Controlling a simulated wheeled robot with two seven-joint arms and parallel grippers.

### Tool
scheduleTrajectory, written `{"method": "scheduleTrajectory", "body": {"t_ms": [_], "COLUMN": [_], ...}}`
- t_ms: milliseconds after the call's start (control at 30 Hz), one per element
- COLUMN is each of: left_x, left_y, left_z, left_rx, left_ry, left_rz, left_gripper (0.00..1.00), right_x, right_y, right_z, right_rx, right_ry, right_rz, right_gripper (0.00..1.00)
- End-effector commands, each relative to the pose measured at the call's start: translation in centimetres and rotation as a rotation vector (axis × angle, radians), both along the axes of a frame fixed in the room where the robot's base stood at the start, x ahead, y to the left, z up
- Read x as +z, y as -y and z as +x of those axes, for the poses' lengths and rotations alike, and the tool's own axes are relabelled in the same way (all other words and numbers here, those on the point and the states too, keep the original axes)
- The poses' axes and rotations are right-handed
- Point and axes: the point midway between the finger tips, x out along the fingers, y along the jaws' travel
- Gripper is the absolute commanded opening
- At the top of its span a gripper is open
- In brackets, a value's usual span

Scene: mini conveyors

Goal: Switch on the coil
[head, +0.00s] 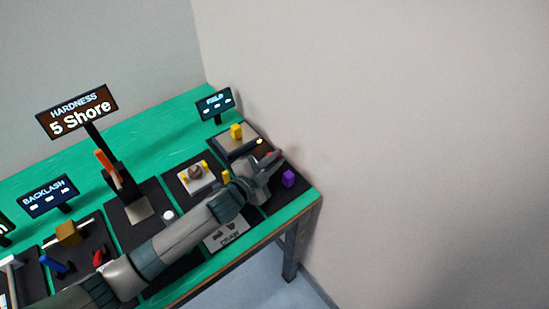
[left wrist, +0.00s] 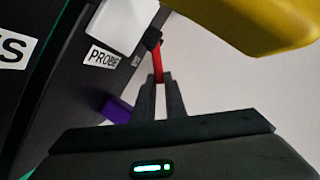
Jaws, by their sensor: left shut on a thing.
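My left gripper (head: 273,163) is over the right-hand station of the green table, and its fingers also show in the left wrist view (left wrist: 160,82). They are shut on a thin red lever (left wrist: 158,62), which rises from a small dark mount. In the head view only a bit of red shows by the fingers. A yellow block (head: 236,131) stands on a grey plate beyond the gripper; a large yellow shape (left wrist: 245,22) fills the wrist view's top right. The small sign reading FIELD (head: 215,104) stands behind. My right gripper is not in view.
A purple block (head: 288,178) lies close to the gripper, near the table's right end; it also shows in the wrist view (left wrist: 116,109). A PROBE label (left wrist: 102,56) is on the dark base. The HARDNESS sign (head: 77,111) and other stations stand left. A wall closes the right.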

Motion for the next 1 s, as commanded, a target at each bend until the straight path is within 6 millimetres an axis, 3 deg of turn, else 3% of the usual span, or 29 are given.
{"method": "scheduleTrajectory", "body": {"t_ms": [400, 433, 500, 1000], "left_x": [-0.1, -0.11, -0.11, -0.02], "left_y": [0.08, 0.08, 0.08, -0.33], "left_z": [-0.1, -0.11, -0.11, -0.56], "left_rx": [-0.002, -0.002, -0.002, -0.001], "left_ry": [0.009, 0.009, 0.009, 0.008], "left_rz": [0.008, 0.008, 0.008, 0.007], "left_gripper": [0.0, 0.13, 0.3, 0.3], "right_x": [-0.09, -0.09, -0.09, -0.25], "right_y": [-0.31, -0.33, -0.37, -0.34], "right_z": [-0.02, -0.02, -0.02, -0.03], "right_rx": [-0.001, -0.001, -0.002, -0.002], "right_ry": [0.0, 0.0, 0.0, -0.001], "right_rz": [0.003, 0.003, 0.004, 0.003], "right_gripper": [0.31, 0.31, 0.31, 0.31]}}
